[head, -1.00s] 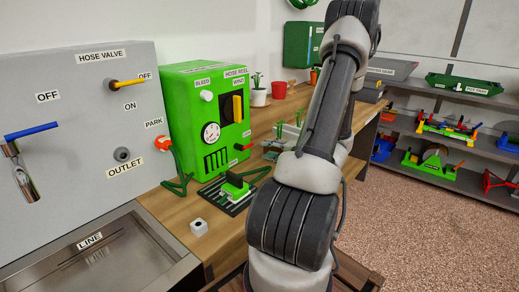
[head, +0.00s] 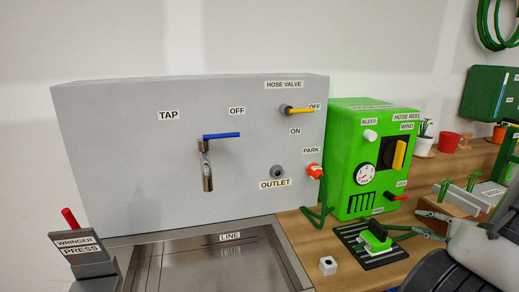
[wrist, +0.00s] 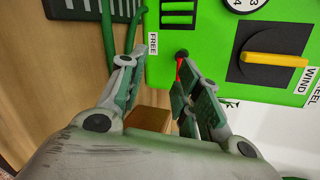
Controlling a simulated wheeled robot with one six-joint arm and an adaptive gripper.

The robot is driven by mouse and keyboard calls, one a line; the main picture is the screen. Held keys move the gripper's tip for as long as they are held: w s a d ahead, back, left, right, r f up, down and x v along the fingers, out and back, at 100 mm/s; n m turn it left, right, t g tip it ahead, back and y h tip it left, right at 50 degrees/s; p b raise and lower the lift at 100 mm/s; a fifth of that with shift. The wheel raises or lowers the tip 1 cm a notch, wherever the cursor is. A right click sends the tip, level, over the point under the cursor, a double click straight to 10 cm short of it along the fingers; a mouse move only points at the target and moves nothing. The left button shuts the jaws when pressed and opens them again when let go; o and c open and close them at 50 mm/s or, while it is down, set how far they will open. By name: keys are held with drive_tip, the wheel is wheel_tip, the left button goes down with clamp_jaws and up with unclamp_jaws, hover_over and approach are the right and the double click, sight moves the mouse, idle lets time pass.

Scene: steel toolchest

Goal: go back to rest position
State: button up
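My gripper (head: 428,226) is at the lower right of the head view, in front of the green hose reel box (head: 345,180). In the wrist view its two fingers (wrist: 153,62) are spread apart with nothing held between them. The red lock lever (head: 395,197) on the box lies up and left of the fingers in the head view. In the wrist view part of a red lever (wrist: 180,70) shows by the right finger; whether they touch I cannot tell. The yellow wind handle (wrist: 275,60) stands to the right there. My arm fills the head view's lower right corner.
A grey panel (head: 180,120) with a blue tap lever (head: 221,136) and yellow hose valve lever (head: 299,111) stands left, above a steel sink (head: 205,265).

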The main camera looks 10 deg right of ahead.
drive_tip(key=s+a+r+n+g+y, duration=0.1)
drive_tip(key=s+a+r+n+g, duration=0.2)
drive_tip(key=s+a+g, duration=0.35)
drive_tip(key=s+a+r+n+g+y, duration=0.1)
drive_tip(key=s+a+r+n+g, duration=0.25)
drive_tip(key=s+a+g, duration=0.35)
drive_tip(key=a+r+n+t+h, duration=0.2)
drive_tip(key=a+r+n+h, duration=0.1)
drive_tip(key=r+n, duration=0.3)
drive_tip(key=a+r+n+t+h, duration=0.2)
drive_tip(key=a+r+n, duration=0.3)
drive_tip(key=r, duration=0.4)
drive_tip(key=shift+r+n+h, duration=0.3)
drive_tip(key=shift+n+h, duration=0.2)
drive_tip(key=shift+n, duration=0.05)
